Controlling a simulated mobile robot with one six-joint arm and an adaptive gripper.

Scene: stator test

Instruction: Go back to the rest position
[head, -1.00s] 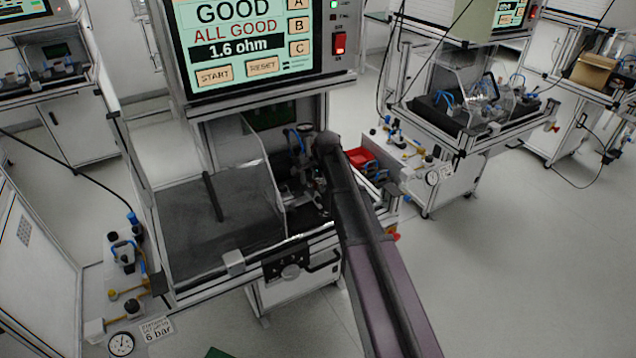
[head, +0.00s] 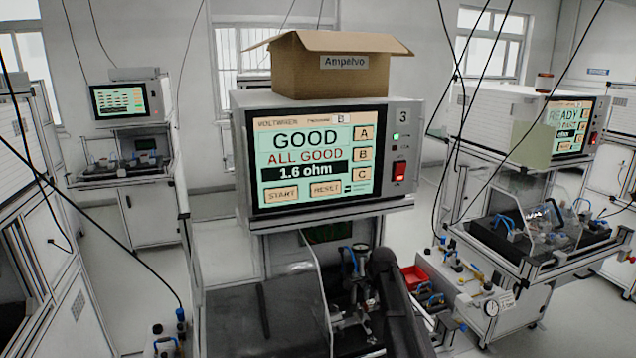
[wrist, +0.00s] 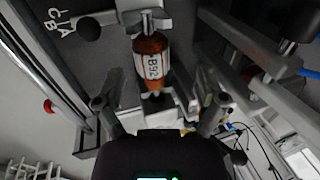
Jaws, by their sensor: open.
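My gripper (wrist: 161,101) is open in the wrist view, with its two fingers spread wide. Between and beyond them is a copper-orange part with a white label reading B92 (wrist: 152,66), seated in a metal fixture. The fingers stand apart from it on both sides. In the head view my dark arm (head: 397,300) reaches to the tester's work area, and my gripper cannot be made out there. The tester screen (head: 306,165) reads GOOD, ALL GOOD, 1.6 ohm.
A clear guard (head: 308,300) stands left of the fixture. A cardboard box (head: 335,75) sits on the tester. A red bin (head: 415,280) lies to the right. Another tester (head: 540,125) stands further right. Cables hang overhead.

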